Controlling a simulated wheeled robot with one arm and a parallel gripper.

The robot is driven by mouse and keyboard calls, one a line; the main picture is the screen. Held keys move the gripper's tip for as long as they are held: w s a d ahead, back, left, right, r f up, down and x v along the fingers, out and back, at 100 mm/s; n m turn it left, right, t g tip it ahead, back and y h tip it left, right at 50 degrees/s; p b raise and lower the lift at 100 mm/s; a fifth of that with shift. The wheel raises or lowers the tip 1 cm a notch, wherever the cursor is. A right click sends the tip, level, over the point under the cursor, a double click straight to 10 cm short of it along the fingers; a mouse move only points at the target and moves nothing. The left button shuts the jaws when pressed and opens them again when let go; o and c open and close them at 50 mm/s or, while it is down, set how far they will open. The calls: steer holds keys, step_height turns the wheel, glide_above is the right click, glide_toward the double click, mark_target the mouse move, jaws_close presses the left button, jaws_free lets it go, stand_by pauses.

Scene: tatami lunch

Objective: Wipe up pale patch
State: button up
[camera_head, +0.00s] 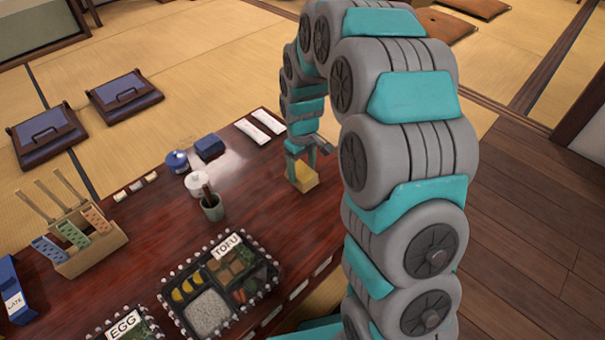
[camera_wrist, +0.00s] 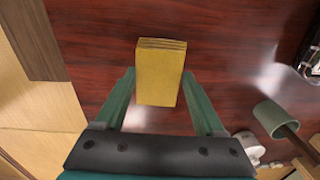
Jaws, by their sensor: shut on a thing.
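My gripper (camera_head: 304,158) is shut on a yellow block that looks like a sponge (camera_head: 304,180), at the right part of the dark red table (camera_head: 285,225). In the wrist view the sponge (camera_wrist: 160,75) sits between the two green fingers of my gripper (camera_wrist: 158,80). The sponge is at or close to the tabletop; I cannot tell whether it touches. I cannot make out a pale patch for sure; a whitish sheen on the table around the lidded pots may be only reflected light.
A grey-green cup (camera_head: 213,208), white pot (camera_head: 196,184), blue pot (camera_head: 177,161) and blue box (camera_head: 209,146) stand left of my gripper. White packets (camera_head: 252,131) lie behind. Lunch boxes (camera_head: 228,245) are at the front. Table between cup and sponge is clear.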

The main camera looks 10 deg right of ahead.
steer(key=shift+r+p, duration=0.5)
steer(key=shift+r, duration=1.95)
steer(key=shift+w, duration=0.1)
